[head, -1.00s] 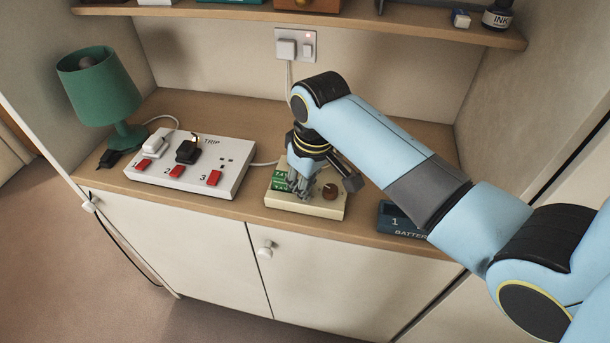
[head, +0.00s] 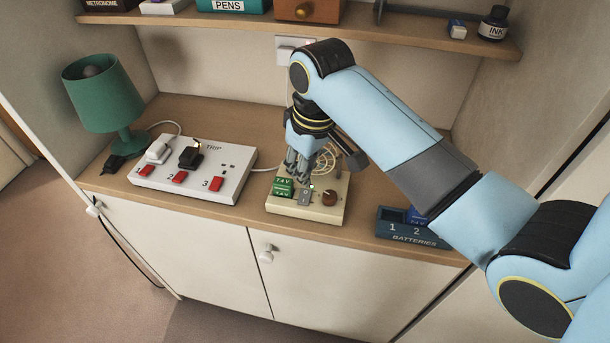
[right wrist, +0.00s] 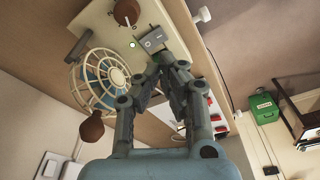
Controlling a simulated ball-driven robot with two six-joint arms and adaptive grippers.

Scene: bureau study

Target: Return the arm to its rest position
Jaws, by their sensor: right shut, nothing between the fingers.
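My right gripper (head: 297,168) is shut and empty, fingers pointing down just above the cream device box (head: 300,212). In the right wrist view the closed fingertips (right wrist: 170,62) are near a grey rocker switch (right wrist: 153,40), apparently apart from it. The switch (head: 304,196) also shows in the head view. The box holds two green 7.4V batteries (head: 282,188) and a brown knob (head: 330,198). A caged fan (right wrist: 98,80) stands on it, partly hidden by my gripper in the head view. My left gripper is out of view.
A white power strip (head: 195,185) with plugs and red switches lies to the left, by a green lamp (head: 103,95). A dark blue battery tray (head: 408,232) stands at right beneath my arm. A shelf (head: 420,32) crosses above; the cabinet wall is close at right.

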